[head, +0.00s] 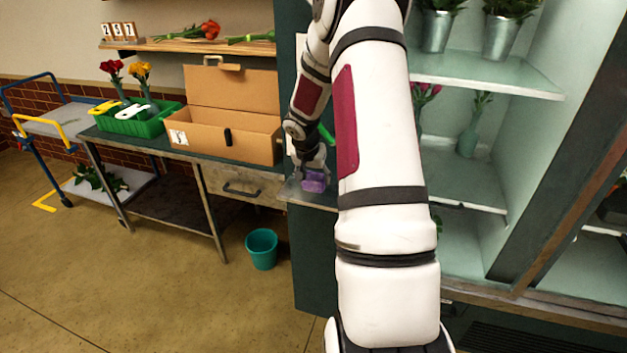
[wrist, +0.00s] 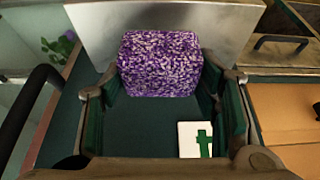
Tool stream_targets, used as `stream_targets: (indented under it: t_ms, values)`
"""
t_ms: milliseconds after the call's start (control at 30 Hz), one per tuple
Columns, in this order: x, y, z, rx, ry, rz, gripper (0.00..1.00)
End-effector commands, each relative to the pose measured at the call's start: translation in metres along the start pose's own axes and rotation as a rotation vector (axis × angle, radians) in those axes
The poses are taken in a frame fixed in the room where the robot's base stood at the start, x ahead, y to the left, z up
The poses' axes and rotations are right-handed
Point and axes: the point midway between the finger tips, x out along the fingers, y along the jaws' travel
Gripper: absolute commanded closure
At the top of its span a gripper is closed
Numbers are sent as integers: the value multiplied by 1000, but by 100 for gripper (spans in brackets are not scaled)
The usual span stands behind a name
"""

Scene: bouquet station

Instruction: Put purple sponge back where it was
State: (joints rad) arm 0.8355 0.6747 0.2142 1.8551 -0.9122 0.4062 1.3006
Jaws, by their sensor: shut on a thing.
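The purple sponge (head: 313,181) is a small speckled block, held at the end of my arm. My gripper (head: 311,170) is shut on it, by a grey metal ledge (head: 292,194) on the front of the dark green cabinet. In the wrist view the sponge (wrist: 160,63) sits between the two fingers of my gripper (wrist: 162,82), with the bare metal surface (wrist: 98,30) behind it. I cannot tell whether the sponge touches the ledge. My upper arm hides the ledge's right part in the head view.
A workbench (head: 150,148) stands to the left with an open cardboard box (head: 222,135) and a green crate (head: 138,121). A teal bucket (head: 261,248) is on the floor. Cabinet shelves with vases (head: 467,138) are at right. A white card with a green mark (wrist: 195,140) shows in the wrist view.

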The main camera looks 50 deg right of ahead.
Motion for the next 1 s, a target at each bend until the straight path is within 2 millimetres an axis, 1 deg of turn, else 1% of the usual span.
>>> stream_targets:
  t_ms: [100, 300, 400, 533, 900, 933, 967, 1000]
  values:
    - [6, -9, -10, 0, 0, -1, 70]
    - [11, -17, -20, 1, 0, -2, 70]
    - [26, -15, -10, -3, -5, 1, 70]
    - [40, -15, -6, -2, -2, 0, 70]
    - [44, -16, -4, -1, 0, -1, 70]
    - [44, -16, -4, 0, -1, -1, 40]
    - [44, -16, -4, 0, -1, -1, 33]
    - [44, -16, -4, 0, -1, -1, 24]
